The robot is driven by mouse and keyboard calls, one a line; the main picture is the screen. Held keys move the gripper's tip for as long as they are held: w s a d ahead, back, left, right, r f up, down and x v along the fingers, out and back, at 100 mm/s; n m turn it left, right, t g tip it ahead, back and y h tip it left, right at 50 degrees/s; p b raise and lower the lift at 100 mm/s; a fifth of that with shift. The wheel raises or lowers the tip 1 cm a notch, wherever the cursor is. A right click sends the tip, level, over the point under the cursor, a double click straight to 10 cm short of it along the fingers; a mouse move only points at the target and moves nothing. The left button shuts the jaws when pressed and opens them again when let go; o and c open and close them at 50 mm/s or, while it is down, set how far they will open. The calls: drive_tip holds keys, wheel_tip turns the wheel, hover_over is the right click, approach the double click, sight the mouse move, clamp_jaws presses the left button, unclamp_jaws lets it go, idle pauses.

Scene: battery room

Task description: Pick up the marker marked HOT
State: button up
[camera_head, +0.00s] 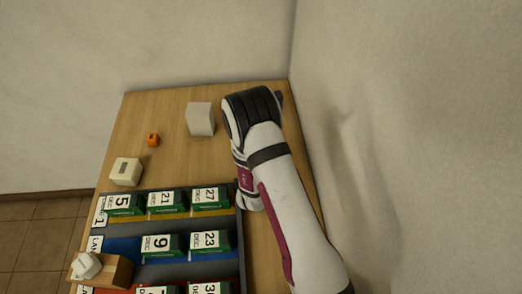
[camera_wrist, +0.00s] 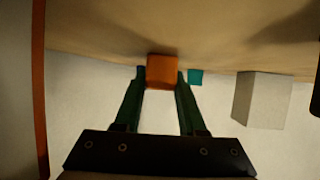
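In the wrist view, an orange block (camera_wrist: 162,71) lies between the tips of my gripper (camera_wrist: 161,74). The two dark green fingers stand at its left and right sides with almost no gap showing. I cannot tell whether they press on it. No lettering can be read on it. In the head view, my arm hides the fingers and whatever is between them. A small orange piece (camera_head: 153,139) stands on the table to the left, apart from my arm. A small teal piece (camera_wrist: 196,77) shows just right of the fingers in the wrist view.
A white block (camera_head: 200,119) stands left of my arm; a pale block also shows in the wrist view (camera_wrist: 262,100). A cream box (camera_head: 126,171) is at the table's left. A rack (camera_head: 220,225) of numbered green blocks is in front. Walls are close behind and to the right.

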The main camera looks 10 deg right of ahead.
clamp_jaws()
